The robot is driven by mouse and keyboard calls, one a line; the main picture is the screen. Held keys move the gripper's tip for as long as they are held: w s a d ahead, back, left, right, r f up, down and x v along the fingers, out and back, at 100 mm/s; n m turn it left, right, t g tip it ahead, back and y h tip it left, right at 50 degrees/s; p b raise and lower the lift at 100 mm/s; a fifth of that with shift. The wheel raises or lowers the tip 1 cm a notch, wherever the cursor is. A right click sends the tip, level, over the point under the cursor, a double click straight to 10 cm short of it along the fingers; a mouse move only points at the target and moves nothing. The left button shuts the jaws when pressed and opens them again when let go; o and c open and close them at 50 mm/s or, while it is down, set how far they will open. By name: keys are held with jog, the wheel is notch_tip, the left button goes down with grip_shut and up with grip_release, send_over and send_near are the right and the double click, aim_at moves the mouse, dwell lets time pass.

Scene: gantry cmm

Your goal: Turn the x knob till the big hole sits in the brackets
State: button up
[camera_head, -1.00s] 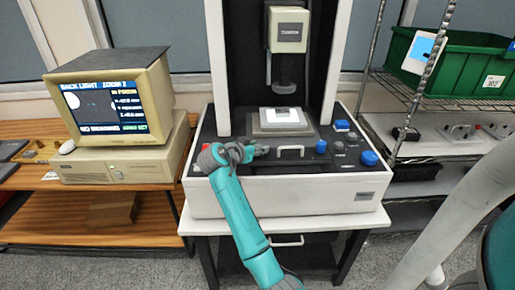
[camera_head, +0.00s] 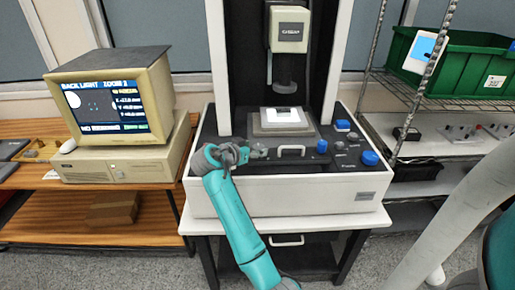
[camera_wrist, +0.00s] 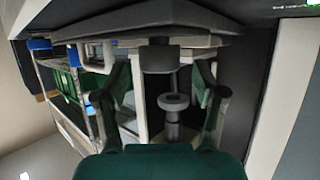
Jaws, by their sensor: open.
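The measuring machine (camera_head: 280,190) has a dark control deck on its white base. The monitor (camera_head: 105,105) shows a pale disc, at the left of its dark picture, and small brackets near the middle, apart from each other. My gripper (camera_head: 247,153) is at the deck's left front, with a grey round knob-like part (camera_head: 259,150) just right of it. In the wrist view, my gripper (camera_wrist: 160,88) is open with its fingers spread. A dark cylinder (camera_wrist: 158,57) lies between and beyond the fingertips. I cannot tell whether it is the x knob.
A blue knob (camera_head: 321,146) and a larger blue knob (camera_head: 370,158) stand to the right on the deck. A front handle (camera_head: 290,148) lies between them and my gripper. A shelf with a green crate (camera_head: 455,65) is at the right.

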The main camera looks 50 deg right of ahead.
jog(key=v, duration=0.9)
